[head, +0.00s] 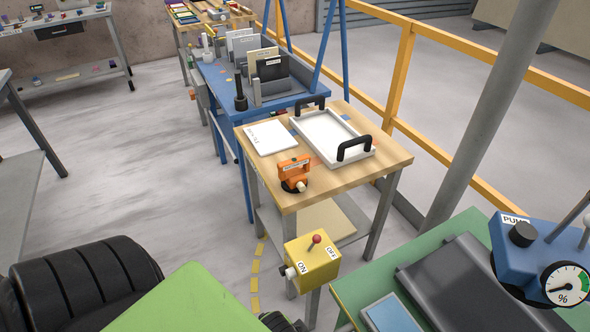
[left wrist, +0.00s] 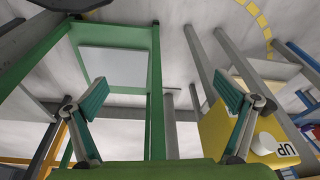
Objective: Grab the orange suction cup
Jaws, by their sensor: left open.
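The orange suction cup (head: 294,171) stands on the near left corner of the light wooden table top, in the middle of the head view. It has an orange block-like body with a small label and a dark round base. My left gripper (left wrist: 163,95) shows in the left wrist view with its two green-padded fingers spread wide and nothing between them. The suction cup cannot be made out in that view, so the gripper is apart from it. My right gripper is not in view.
A white tray (head: 327,133) with black handles and a white booklet (head: 268,137) share the table (head: 390,163). A green bench (head: 360,268) with a blue pump unit (head: 530,250) is at right. Floor at left is open.

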